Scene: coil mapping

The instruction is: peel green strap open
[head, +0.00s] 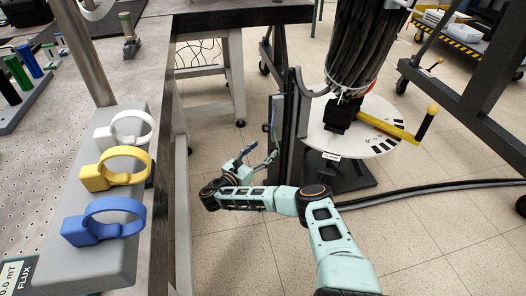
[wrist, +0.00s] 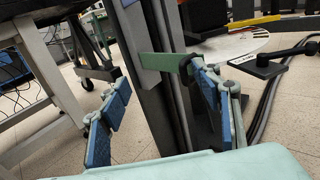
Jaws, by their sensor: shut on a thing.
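The green strap (wrist: 162,62) shows in the wrist view as a short flat band. It runs across the grey upright post (wrist: 150,82), and its right end meets a dark piece beside my right finger. My gripper (wrist: 160,80) has blue-padded fingers, one on each side of the post. It is shut on the strap, though the fingers look well apart and the contact is partly hidden. In the head view my gripper (head: 259,158) is at the left side of the post (head: 290,135), low near the floor. The strap is not clear there.
A grey block on the left bench carries a white ring clamp (head: 124,130), a yellow one (head: 118,168) and a blue one (head: 105,220). A round white plate (head: 372,140) with a yellow-handled lever (head: 405,130) stands right of the post. Black cables (head: 440,188) cross the floor.

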